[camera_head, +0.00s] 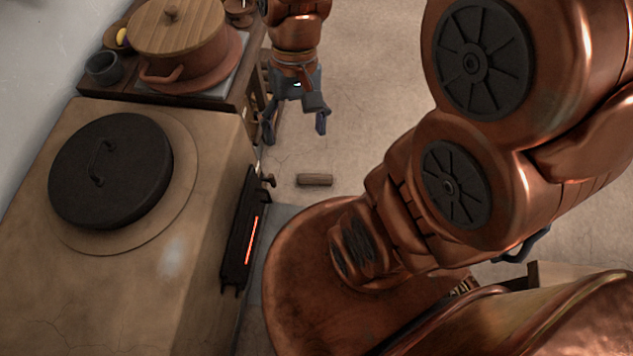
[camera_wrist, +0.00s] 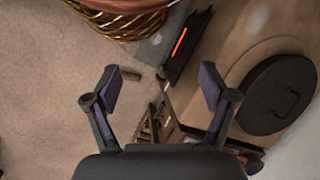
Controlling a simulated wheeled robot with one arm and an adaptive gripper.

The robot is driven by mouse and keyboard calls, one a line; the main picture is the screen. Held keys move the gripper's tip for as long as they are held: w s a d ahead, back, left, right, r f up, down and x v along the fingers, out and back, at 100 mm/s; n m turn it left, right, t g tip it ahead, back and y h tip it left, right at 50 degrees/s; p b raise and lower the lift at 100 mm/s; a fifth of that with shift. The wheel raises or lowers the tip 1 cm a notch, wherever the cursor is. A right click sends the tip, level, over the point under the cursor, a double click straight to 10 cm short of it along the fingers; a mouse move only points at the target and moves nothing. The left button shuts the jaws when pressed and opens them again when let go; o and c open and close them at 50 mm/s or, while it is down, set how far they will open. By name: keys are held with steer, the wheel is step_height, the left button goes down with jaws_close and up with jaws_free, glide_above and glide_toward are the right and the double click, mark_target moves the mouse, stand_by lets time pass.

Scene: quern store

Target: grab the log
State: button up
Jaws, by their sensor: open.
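The log (camera_head: 314,180) is a short brown piece lying on the floor, just right of the stove's front. In the wrist view a small brown piece that looks like the log (camera_wrist: 131,76) shows beyond the left finger, on the floor. My gripper (camera_head: 293,124) is in the upper middle of the head view, pointing down, above the floor and apart from the log. Its fingers are spread with nothing between them. In the wrist view my gripper (camera_wrist: 160,88) also shows two separated fingers with purple-grey pads.
A clay stove (camera_head: 205,290) with a dark round lid (camera_head: 110,170) stands at left, its firebox door (camera_head: 240,240) glowing orange. Behind it, a wooden counter (camera_head: 215,98) bears a lidded clay pot (camera_head: 180,50) and a grey cup (camera_head: 103,68).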

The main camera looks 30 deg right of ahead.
steer(key=w+d+f+m+y+b, duration=0.2)
steer(key=w+f+m+y+b, duration=0.25)
steer(key=w+f+b, duration=0.85)
steer(key=m+t+y+b, duration=0.55)
steer(key=m+b, duration=0.55)
steer(key=b, duration=0.5)
glide_above(319, 179)
steer(key=w+a, duration=0.2)
step_height(319, 179, down, 47)
steer(key=s+d+f+m+t+b, duration=0.1)
steer(key=d+f+m+b, duration=0.1)
steer(key=f, duration=0.6)
steer(key=s+d+f+m+t+b, duration=0.2)
steer(key=d+f+b, duration=0.1)
steer(key=f, duration=0.5)
steer(key=s+d+f+m+t+h+b, duration=0.1)
steer(key=s+d+f+m+b, duration=0.1)
steer(key=f, duration=0.6)
steer(key=shift+s+d+f+m+t+b, duration=0.1)
steer(key=shift+d+f+m+t+b, duration=0.25)
steer(key=shift+d+b, duration=0.4)
steer(key=shift+f, duration=0.25)
steer(key=shift+a+f, duration=0.2)
steer(key=b+x, duration=0.4)
steer(key=x, duration=0.2)
steer(key=shift+w+a, duration=0.35)
steer(key=shift+a, duration=0.05)
steer(key=shift+c, duration=0.2)
